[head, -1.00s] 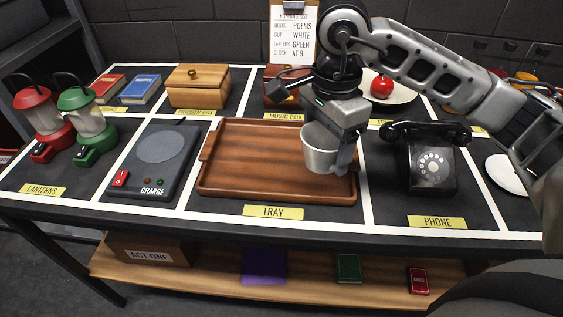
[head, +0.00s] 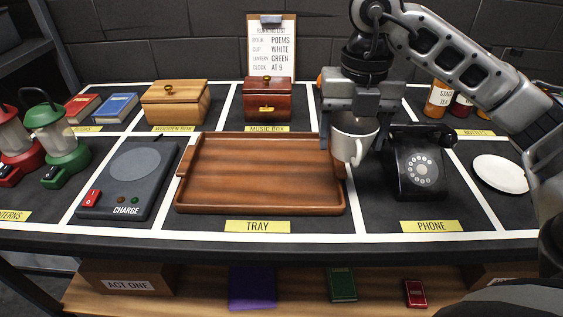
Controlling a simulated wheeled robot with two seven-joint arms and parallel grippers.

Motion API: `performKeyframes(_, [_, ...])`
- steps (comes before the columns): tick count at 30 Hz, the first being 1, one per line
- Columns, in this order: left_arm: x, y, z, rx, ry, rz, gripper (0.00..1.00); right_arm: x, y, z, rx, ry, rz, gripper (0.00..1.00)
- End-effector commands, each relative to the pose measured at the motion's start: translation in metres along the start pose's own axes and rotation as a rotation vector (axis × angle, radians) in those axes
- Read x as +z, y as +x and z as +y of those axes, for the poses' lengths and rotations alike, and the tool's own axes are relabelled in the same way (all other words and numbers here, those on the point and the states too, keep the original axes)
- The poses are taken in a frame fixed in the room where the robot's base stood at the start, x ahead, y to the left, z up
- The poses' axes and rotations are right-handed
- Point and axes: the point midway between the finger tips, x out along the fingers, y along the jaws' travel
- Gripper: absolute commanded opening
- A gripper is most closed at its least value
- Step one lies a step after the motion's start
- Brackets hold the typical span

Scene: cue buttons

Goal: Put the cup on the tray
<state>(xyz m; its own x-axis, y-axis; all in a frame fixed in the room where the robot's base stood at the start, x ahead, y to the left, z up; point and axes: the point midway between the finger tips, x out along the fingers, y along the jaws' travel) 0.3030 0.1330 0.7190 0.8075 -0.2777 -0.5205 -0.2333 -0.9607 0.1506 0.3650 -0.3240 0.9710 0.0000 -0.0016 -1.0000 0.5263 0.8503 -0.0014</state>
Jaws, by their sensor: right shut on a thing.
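The white cup (head: 345,146) is held upright at the right end of the tray, between it and the phone. Its handle faces the front right. My right gripper (head: 354,135) is shut on the cup, with a finger at each side of it. The cup looks raised, but I cannot tell how far it is above the surface. The wooden tray (head: 260,207) is empty, lying in its marked square behind the yellow TRAY label. The cup and gripper cover part of its right edge. My left gripper is not in view.
The black phone (head: 418,180) stands close right of the cup. A charge pad (head: 127,180) and lanterns (head: 62,150) are on the left. Wooden (head: 176,104) and red (head: 267,100) boxes stand behind the tray. A white plate (head: 500,174) is at the right.

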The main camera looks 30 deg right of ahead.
Motion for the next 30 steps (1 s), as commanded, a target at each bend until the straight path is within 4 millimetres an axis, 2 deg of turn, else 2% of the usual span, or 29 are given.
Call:
performKeyframes(1, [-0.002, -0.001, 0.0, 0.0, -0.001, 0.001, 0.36, 0.008, 0.004, 0.011, 0.006, -0.004, 0.004, 0.44])
performKeyframes(8, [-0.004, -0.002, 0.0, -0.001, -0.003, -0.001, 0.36, 0.049, 0.029, 0.05, 0.002, -0.004, 0.004, 0.44])
performKeyframes(13, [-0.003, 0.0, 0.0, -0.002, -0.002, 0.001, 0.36, 0.068, 0.063, 0.068, 0.001, -0.004, 0.004, 0.44])
performKeyframes(16, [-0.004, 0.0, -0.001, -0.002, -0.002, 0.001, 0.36, 0.076, 0.075, 0.074, 0.001, -0.004, 0.002, 0.44])
performKeyframes(23, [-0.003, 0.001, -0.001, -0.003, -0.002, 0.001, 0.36, 0.084, 0.088, 0.081, 0.001, -0.004, 0.001, 0.44])
performKeyframes(30, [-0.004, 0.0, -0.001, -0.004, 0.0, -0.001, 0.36, 0.084, 0.119, 0.081, -0.001, -0.006, 0.001, 0.44])
